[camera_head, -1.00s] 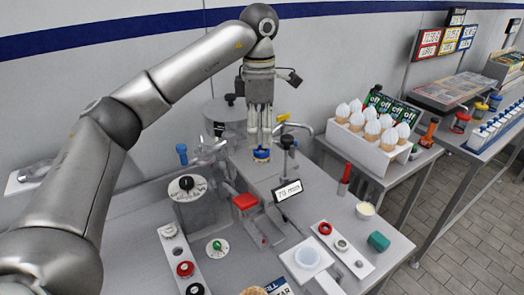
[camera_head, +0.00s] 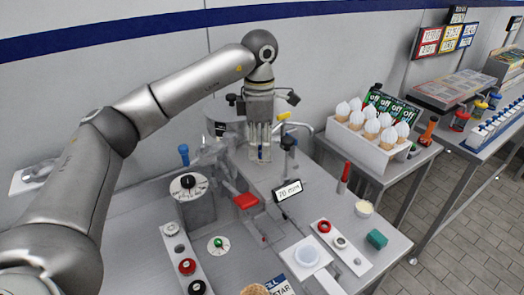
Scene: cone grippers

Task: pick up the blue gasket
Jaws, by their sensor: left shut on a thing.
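My left gripper (camera_head: 259,154) points straight down at the steel worktop, toward the back of the machine. Its fingers are shut on the blue gasket (camera_head: 260,152). Only a narrow strip of blue shows between the fingers, and the rest of the gasket is hidden by them. I cannot tell whether the gasket still touches the surface under it. My right gripper is not in view.
A post with a dark top (camera_head: 288,145) stands close to the right of the gripper. A red block (camera_head: 246,201) and a small display sign (camera_head: 288,191) are in front. A white box of cones (camera_head: 367,149) stands to the right.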

